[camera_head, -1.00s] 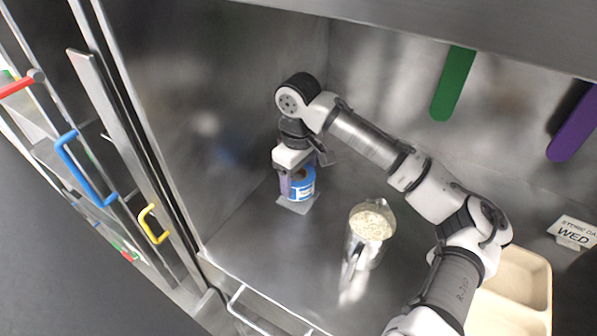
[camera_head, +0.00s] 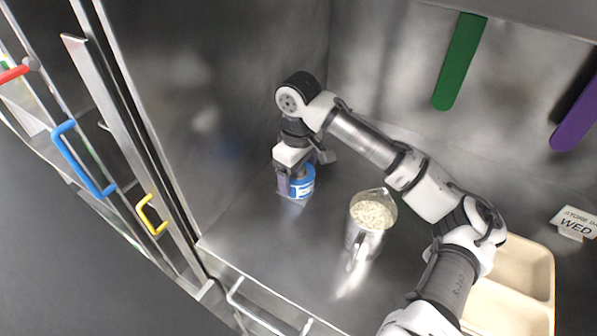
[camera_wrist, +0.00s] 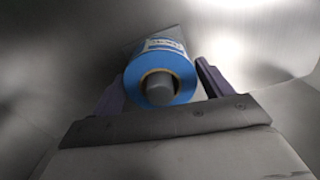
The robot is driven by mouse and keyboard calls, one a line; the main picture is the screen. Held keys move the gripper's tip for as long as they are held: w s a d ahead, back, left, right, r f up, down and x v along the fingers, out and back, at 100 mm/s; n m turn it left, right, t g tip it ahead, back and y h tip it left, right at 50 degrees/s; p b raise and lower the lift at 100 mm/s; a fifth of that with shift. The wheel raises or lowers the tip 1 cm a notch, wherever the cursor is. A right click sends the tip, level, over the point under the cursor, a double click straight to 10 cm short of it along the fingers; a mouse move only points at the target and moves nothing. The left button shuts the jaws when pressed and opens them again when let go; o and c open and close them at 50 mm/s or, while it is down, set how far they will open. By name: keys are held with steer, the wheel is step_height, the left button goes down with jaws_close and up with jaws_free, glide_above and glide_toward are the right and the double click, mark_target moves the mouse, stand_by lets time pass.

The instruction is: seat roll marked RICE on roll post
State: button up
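The blue-and-white roll (camera_head: 302,182) stands near the back left of the steel counter, under my gripper. In the wrist view the roll (camera_wrist: 160,68) shows its blue end face, and the round grey end of the roll post (camera_wrist: 159,88) shows inside its core. The roll is around the post. The label text is too small to read surely. My gripper (camera_wrist: 161,68) has its purple fingers on either side of the roll, with narrow gaps showing, so it looks open. The roll's lower end and its contact with the base are partly hidden.
A metal jug of rice (camera_head: 372,214) stands right of the roll, in front of my arm. Green (camera_head: 460,62) and purple strips hang on the back wall. Steel walls stand close behind the roll.

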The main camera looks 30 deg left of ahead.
steer(key=shift+o, duration=1.2)
steer(key=shift+r, duration=0.1)
step_height(320, 180, up, 14)
steer(key=b, duration=0.1)
steer(key=shift+b, duration=0.4)
steer(key=shift+f, duration=0.2)
